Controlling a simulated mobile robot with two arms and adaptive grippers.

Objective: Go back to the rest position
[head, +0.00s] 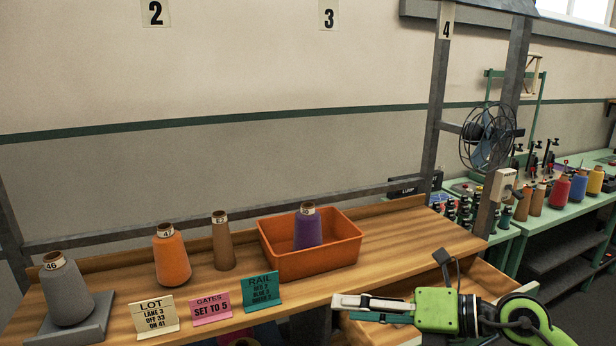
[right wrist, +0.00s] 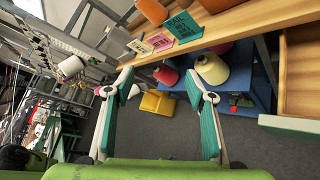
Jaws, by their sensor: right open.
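My right gripper (head: 345,307) reaches in from the lower right in the head view, in front of the wooden bench (head: 400,238). In the right wrist view its two green-padded fingers (right wrist: 160,85) stand wide apart with nothing between them. My left gripper is not in view. On the bench stand a grey cone (head: 65,292) on a grey plate (head: 90,328), an orange cone (head: 171,260) and a brown cone (head: 223,245). A purple cone (head: 308,232) stands in the orange bin (head: 315,262).
Cards labelled LOT (head: 153,314), GATES (head: 210,308) and RAIL (head: 263,293) stand along the bench's front edge. An open wooden drawer (head: 490,278) is beside my right arm. A fan (head: 487,137) is behind. More cones (right wrist: 212,68) stand on a blue shelf below the bench.

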